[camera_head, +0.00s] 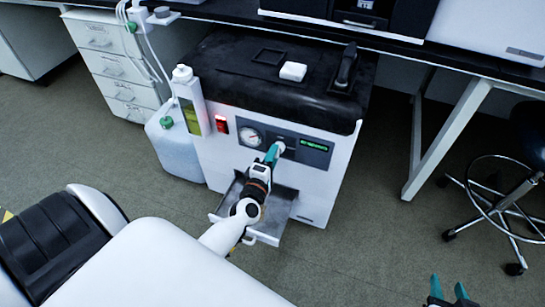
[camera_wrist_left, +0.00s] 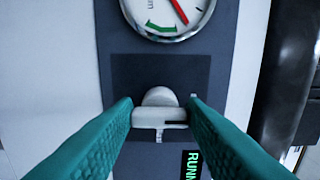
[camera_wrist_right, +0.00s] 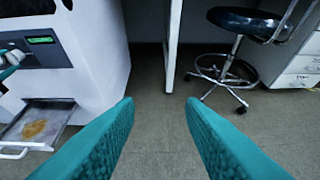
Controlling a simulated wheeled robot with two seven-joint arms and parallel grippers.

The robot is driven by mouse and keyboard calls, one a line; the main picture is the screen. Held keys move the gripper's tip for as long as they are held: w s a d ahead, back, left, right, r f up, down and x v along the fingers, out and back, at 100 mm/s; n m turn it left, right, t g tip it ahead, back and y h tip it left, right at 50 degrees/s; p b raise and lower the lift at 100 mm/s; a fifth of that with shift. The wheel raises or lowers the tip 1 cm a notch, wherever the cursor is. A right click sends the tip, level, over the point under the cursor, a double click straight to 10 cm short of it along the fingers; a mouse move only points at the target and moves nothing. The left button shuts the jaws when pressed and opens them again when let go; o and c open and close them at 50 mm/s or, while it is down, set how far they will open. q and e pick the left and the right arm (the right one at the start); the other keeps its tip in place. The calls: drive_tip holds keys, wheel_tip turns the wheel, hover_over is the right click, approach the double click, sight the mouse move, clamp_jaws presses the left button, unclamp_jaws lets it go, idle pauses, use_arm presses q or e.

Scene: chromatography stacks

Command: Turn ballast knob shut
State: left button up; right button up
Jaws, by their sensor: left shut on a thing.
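The white pump cabinet (camera_head: 215,157) stands on the floor under the bench. The ballast knob (camera_wrist_left: 160,97) is a small light-grey knob with a flat bar on a dark plate, below the round gauge (camera_wrist_left: 168,14). My left gripper (camera_wrist_left: 161,116) is shut on the knob's bar, one teal finger on each side. In the head view my left gripper (camera_head: 274,153) reaches the front panel and partly hides the knob. My right gripper (camera_wrist_right: 160,112) is open and empty, away to the right of the cabinet; its fingertips show at the bottom of the head view (camera_head: 448,292).
A green display (camera_head: 313,147) sits right of the knob; the left wrist view shows part of "RUNNING". A pull-out tray (camera_wrist_right: 40,122) with a brown stain is below. A wheeled stool (camera_head: 500,195) stands right. The floor between is clear.

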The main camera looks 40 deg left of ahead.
use_arm(q)
drive_tip(key=o, duration=1)
use_arm(e)
drive_tip(key=shift+d, duration=0.1)
use_arm(q)
drive_tip(key=shift+s, duration=0.1)
drive_tip(key=p+v, duration=0.1)
drive_tip(key=v, duration=1.1)
use_arm(e)
drive_tip(key=s+d+f+g+h, duration=0.1)
drive_tip(key=s+d+f+g, duration=0.1)
drive_tip(key=s+f+g, duration=0.1)
drive_tip(key=shift+s+f+g, duration=0.35)
drive_tip(key=shift+s+g, duration=0.05)
drive_tip(key=shift+s, duration=0.5)
drive_tip(key=shift+a, duration=0.1)
